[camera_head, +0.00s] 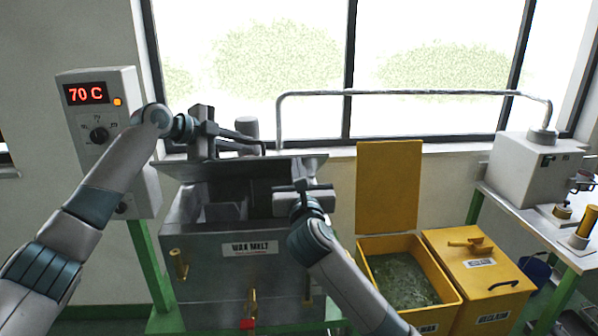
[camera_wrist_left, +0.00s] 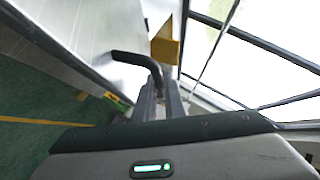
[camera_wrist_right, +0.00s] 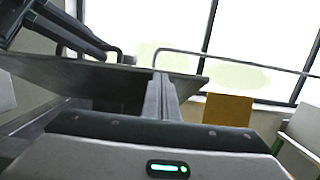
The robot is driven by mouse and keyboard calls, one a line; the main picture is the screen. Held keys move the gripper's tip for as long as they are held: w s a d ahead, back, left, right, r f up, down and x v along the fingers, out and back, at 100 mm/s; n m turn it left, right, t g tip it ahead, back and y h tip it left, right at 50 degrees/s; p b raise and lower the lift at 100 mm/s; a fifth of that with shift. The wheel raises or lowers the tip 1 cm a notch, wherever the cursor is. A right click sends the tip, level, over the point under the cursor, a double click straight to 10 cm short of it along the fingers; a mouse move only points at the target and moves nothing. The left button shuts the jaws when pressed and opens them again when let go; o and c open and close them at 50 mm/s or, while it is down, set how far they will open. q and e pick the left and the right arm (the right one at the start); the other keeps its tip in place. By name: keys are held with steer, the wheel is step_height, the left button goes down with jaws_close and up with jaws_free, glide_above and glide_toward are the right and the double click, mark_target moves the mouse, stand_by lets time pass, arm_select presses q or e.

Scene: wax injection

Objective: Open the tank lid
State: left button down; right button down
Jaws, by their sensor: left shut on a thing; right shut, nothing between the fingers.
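The grey metal wax tank (camera_head: 215,262), labelled WAX MELT, stands at centre-left. Its dark lid (camera_head: 240,168) is raised at a tilt, with the tank's dark inside showing below. The lid also shows in the right wrist view (camera_wrist_right: 100,72). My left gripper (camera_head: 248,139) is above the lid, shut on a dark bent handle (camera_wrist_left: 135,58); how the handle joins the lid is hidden. My right gripper (camera_head: 300,170) is shut and empty at the lid's right end. Its fingers (camera_wrist_right: 160,97) overlap the lid's edge in the right wrist view; I cannot tell whether they touch it.
A control box (camera_head: 110,150) reading 70 C stands left of the tank. A yellow bin (camera_head: 440,290) with its lid up (camera_head: 390,185) and a closed yellow bin (camera_head: 480,275) stand at right. A pipe (camera_head: 420,93) arches behind. A white machine (camera_head: 530,170) sits on the right bench.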

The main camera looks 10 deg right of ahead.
arm_select(q)
steer(key=c, duration=2.2)
jaws_free()
steer(key=shift+s+d+f, duration=0.25)
steer(key=shift+s+f, duration=0.15)
steer(key=shift+f, duration=0.15)
steer(key=o, duration=0.4)
steer(key=shift+a+f+g, duration=0.1)
steer(key=shift+a+g, duration=0.1)
steer(key=shift+g, duration=0.1)
steer(key=shift+c, duration=0.2)
arm_select(e)
steer(key=shift+w+d+r, duration=0.15)
steer(key=shift+d+r, duration=0.05)
steer(key=shift+r, duration=0.3)
arm_select(q)
steer(key=shift+a, duration=0.1)
steer(key=shift+s+a+r, duration=0.3)
steer(key=shift+a+r, duration=0.05)
steer(key=shift+a, duration=0.05)
steer(key=v, duration=1.1)
steer(key=shift+r, duration=0.3)
arm_select(e)
steer(key=shift+a+f, duration=0.15)
steer(key=shift+f, duration=0.1)
arm_select(q)
steer(key=shift+r, duration=0.1)
